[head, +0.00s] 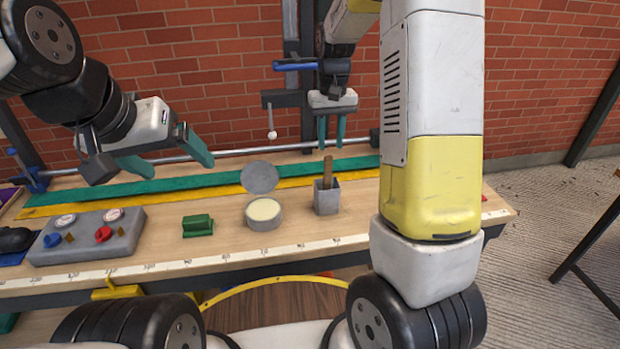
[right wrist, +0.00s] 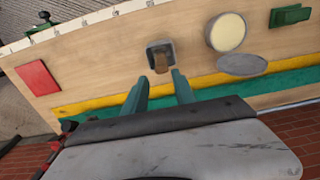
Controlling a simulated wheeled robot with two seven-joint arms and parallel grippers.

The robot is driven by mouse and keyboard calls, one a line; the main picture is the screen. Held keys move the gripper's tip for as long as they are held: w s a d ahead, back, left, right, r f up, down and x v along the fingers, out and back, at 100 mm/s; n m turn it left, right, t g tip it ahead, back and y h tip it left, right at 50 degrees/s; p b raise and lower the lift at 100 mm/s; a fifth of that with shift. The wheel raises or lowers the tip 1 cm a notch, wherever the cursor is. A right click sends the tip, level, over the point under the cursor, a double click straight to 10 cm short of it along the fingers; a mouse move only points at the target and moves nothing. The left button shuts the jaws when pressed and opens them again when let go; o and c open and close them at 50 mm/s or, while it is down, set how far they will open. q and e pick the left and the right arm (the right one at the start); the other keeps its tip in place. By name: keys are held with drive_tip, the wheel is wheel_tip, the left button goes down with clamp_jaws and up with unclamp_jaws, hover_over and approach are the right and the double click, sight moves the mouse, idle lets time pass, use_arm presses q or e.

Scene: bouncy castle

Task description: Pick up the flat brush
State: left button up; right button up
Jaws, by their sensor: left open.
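The flat brush (head: 328,168) stands in a small square grey cup (head: 326,201) on the workbench, with its brown handle sticking up and its lower part hidden inside. In the right wrist view the brush (right wrist: 161,65) and the cup (right wrist: 151,52) lie just beyond my fingertips. My right gripper (head: 331,138) is open and empty above the brush, its two teal fingers pointing down; they also show apart in the right wrist view (right wrist: 158,84). My left gripper (head: 174,163) is open and empty over the left part of the bench, away from the brush.
A round tin (head: 263,224) with cream contents, its grey lid (head: 259,177) and a green block (head: 197,225) lie left of the cup. A grey control box (head: 88,236) is farther left. A red flat piece (right wrist: 37,78) lies beyond the cup's other side.

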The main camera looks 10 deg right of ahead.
sight(327, 177)
drive_tip(key=f, duration=1.2)
drive_tip(key=shift+s+a+f, duration=0.1)
drive_tip(key=shift+s+a, duration=0.1)
drive_tip(key=shift+a, duration=0.05)
clamp_jaws()
